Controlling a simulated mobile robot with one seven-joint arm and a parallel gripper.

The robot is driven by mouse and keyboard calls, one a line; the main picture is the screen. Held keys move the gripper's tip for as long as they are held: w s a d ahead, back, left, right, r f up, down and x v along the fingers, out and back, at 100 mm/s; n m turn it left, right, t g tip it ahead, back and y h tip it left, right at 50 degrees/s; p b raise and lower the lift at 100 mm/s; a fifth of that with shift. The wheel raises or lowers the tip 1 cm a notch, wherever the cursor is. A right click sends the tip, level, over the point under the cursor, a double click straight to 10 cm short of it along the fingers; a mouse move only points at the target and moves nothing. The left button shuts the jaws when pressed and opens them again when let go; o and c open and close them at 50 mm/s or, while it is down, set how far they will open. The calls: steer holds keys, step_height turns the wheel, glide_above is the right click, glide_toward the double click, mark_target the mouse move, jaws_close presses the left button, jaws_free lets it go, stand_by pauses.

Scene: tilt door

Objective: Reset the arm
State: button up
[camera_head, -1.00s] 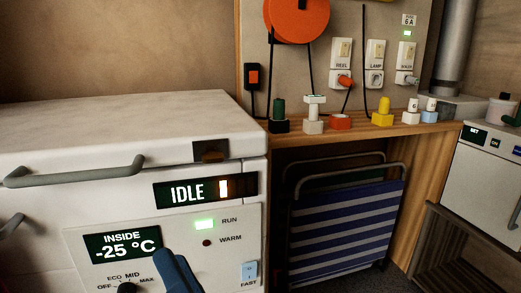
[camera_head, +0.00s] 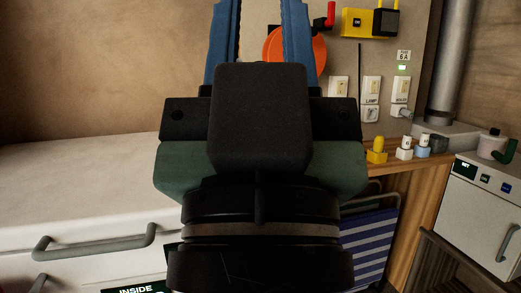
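My gripper (camera_head: 266,32) fills the middle of the head view, pointing upward. Its two blue fingers stand wide apart on a black and green body, and nothing shows held between them. It is in front of the wall panel and the orange reel (camera_head: 300,52), and it hides much of the shelf. The white chest freezer (camera_head: 70,190) is at the lower left with its lid closed and a grey handle (camera_head: 95,243). Its display and controls are mostly hidden behind my arm or below the frame.
A wooden shelf (camera_head: 420,158) at the right carries a yellow plug-like piece (camera_head: 376,152) and small white pieces. Switches and sockets (camera_head: 371,98) are on the panel. A striped folding chair (camera_head: 368,240) is below. A small white fridge (camera_head: 485,205) stands at the right.

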step_height(320, 180, up, 35)
steer(key=p, duration=3.2)
steer(key=shift+f+p, duration=0.15)
steer(key=shift+p, duration=0.2)
